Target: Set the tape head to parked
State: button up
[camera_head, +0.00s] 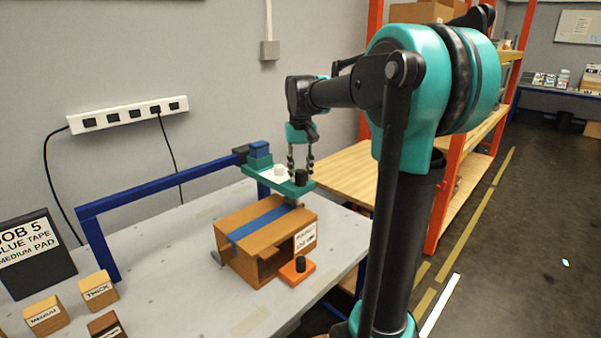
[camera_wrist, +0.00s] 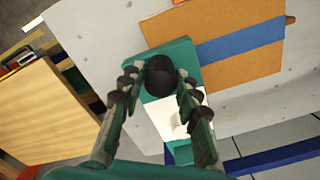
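The tape head (camera_head: 268,180) is a teal arm with a blue block, a white plate and a black knob (camera_head: 301,178) at its front end. It reaches over a cardboard box (camera_head: 243,240) with a blue tape strip (camera_head: 262,220) along its top. My gripper (camera_head: 301,167) points down at the knob. In the wrist view the knob (camera_wrist: 160,78) lies between the two spread fingers, with gaps visible on both sides. My gripper is open; I cannot tell whether the fingertips reach below the knob's top. No parked marking is readable.
A blue frame (camera_head: 150,187) stands behind the box. An orange block (camera_head: 293,276) with a black knob sits at the box's front. Several labelled pads, including a THICK one (camera_head: 98,291), and a dark job sign (camera_head: 36,253) are at left. Wooden shelving (camera_head: 345,172) stands right.

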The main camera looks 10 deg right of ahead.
grip_shut()
jog(key=s+a, duration=1.3)
jog(key=a, duration=0.5)
jog(key=s+a, duration=1.4)
jog(key=a, duration=0.5)
jog(key=shift+s+a, duration=0.15)
jog(key=shift+a, duration=0.15)
jog(key=o, duration=0.6)
grip_release()
jog(key=shift+a, duration=0.1)
notch_tip(320, 180, up, 12)
jog(key=shift+r, duration=0.1)
